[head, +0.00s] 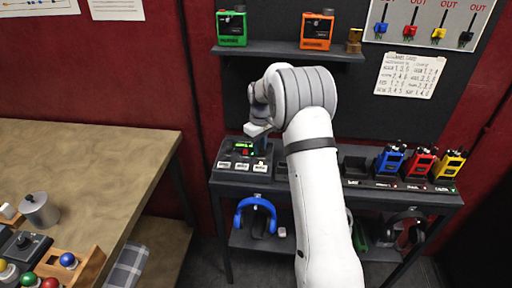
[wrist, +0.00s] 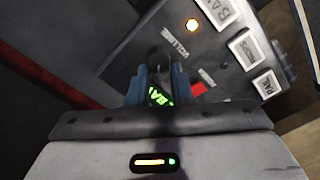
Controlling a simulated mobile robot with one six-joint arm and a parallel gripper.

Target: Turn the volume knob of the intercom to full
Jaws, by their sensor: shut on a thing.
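The intercom (head: 240,165) is a dark box on the left end of the shelf unit in the head view, with a green-lit display and pale labelled keys along its front. In the wrist view its panel (wrist: 215,55) shows the word VOLUME, a lit orange light (wrist: 193,25), a red patch and white keys. My gripper (wrist: 157,84) has its blue fingers closed about a dark knob (wrist: 157,60) beside the VOLUME label. Green lit lettering shows between the fingers. The knob's pointer is hidden, so I cannot tell its setting. In the head view my arm partly covers the intercom.
Blue (head: 390,160), red (head: 420,163) and yellow (head: 449,166) radios stand at the right of the same shelf top. Blue headphones (head: 256,216) are below. A wooden table (head: 85,160) is at the left. Green (head: 232,28) and orange (head: 316,32) radios sit on the upper shelf.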

